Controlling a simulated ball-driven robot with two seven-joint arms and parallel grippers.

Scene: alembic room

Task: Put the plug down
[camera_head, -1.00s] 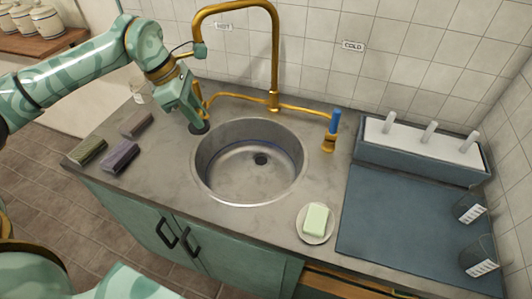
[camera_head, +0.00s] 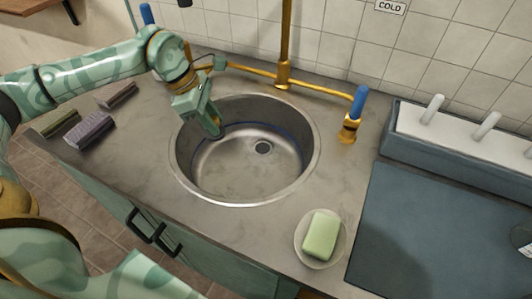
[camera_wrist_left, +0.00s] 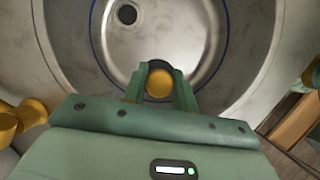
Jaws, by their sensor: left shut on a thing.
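The plug (camera_wrist_left: 160,84) is a dark round piece with a brass-coloured knob, seen between my left fingers in the left wrist view. My left gripper (camera_head: 211,129) is shut on it, over the left part of the round steel sink (camera_head: 205,178). The gripper mostly hides the plug in the head view. The drain hole (camera_head: 263,148) is open, to the right of the gripper; it also shows at the top of the left wrist view (camera_wrist_left: 127,14). I cannot tell the exact height of the plug above the basin. My right gripper is not in view.
The brass tap (camera_head: 284,70) rises behind the sink, with a blue-handled valve (camera_head: 355,115) at right. Green soap (camera_head: 321,236) sits on a round dish at front right. Several dark bars (camera_head: 91,133) lie on the left counter. A blue-grey mat (camera_head: 430,225) covers the right counter.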

